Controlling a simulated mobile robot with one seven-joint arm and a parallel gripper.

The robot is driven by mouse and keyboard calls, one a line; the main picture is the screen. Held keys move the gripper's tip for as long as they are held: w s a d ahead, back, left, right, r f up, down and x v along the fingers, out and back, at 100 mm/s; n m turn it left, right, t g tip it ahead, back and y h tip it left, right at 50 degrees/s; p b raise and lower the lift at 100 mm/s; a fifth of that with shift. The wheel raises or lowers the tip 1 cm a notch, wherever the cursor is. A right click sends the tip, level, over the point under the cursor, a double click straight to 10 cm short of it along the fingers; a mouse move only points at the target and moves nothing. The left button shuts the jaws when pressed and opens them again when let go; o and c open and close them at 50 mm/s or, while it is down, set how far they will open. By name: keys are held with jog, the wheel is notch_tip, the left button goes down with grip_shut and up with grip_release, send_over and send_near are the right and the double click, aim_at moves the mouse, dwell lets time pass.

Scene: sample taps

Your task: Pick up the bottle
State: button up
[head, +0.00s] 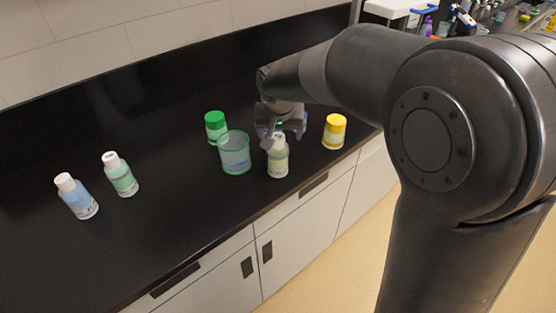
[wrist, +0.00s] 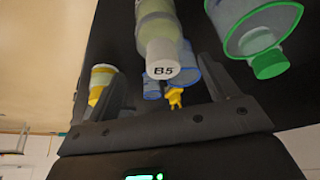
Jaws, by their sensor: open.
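A pale green bottle (head: 278,160) stands upright near the counter's front edge, directly under my gripper (head: 281,133). In the wrist view the bottle (wrist: 157,20) shows a white cap marked "B5", lying between the two open fingers of my gripper (wrist: 165,75). The fingers look apart from the bottle's sides, but I cannot tell whether either one touches it. In the head view the gripper partly hides the bottle's top.
A green-rimmed clear beaker (head: 235,155) stands close left of the bottle, with a green-capped bottle (head: 215,125) behind. A yellow-capped jar (head: 334,131) stands to the right. A blue bottle (head: 76,196) and a green bottle (head: 120,175) stand far left. The counter between is clear.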

aim_at(278, 155)
jog(key=x, duration=0.4)
jog(key=shift+s+a+f, duration=0.2)
jog(key=shift+s+f, duration=0.1)
jog(key=shift+f, duration=0.05)
jog(key=shift+w+f, duration=0.2)
jog(key=shift+f, duration=0.2)
jog(key=c, duration=1.5)
jog(key=shift+c, duration=0.2)
jog(key=shift+r, duration=0.15)
